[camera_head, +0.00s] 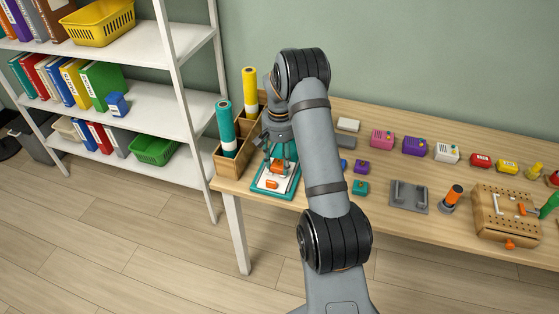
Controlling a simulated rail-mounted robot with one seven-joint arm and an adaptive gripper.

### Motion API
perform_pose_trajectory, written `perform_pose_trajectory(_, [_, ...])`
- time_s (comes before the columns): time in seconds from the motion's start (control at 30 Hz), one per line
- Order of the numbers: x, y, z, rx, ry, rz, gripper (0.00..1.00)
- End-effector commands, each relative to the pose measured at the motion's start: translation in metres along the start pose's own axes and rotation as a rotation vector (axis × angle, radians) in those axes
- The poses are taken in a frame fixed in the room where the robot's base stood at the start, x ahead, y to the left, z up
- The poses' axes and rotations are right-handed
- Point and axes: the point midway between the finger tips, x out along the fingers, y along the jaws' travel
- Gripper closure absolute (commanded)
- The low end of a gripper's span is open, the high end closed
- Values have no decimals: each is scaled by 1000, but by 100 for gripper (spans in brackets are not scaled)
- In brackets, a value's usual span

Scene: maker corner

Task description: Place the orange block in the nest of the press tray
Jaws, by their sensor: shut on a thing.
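The press tray (259,189) is teal with a pale inner part and stands at the left end of the table. My gripper (279,169) points down over the back part of the tray. It is shut on the orange block (277,167), which shows between the fingers, low over the tray. A second small orange piece (272,184) shows on the front part of the tray; I cannot tell whether it belongs to the tray. The nest is hidden by the gripper and block, and I cannot tell whether the block touches it.
A wooden box (230,165) with a teal roll (226,125) and a yellow roll (250,88) stands just left of and behind the tray. Small coloured blocks, a grey fixture (408,196) and a wooden case (505,212) lie to the right. White shelves (185,90) stand left.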

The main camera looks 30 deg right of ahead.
Motion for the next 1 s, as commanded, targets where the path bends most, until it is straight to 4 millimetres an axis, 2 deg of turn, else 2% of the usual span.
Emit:
perform_pose_trajectory(0.1, [5,0,0,-1,0,0,91])
perform_pose_trajectory(0.13, [3,0,0,-1,0,0,56])
perform_pose_trajectory(0.23, [3,0,0,-1,0,0,50])
perform_pose_trajectory(0.5, [2,0,0,-1,0,0,50])
perform_pose_trajectory(0.67, [-8,0,-1,-1,4,0,50])
perform_pose_trajectory(0.77, [-25,-1,-1,0,5,-1,50])
perform_pose_trajectory(1.0, [-79,0,-1,1,6,-1,50])
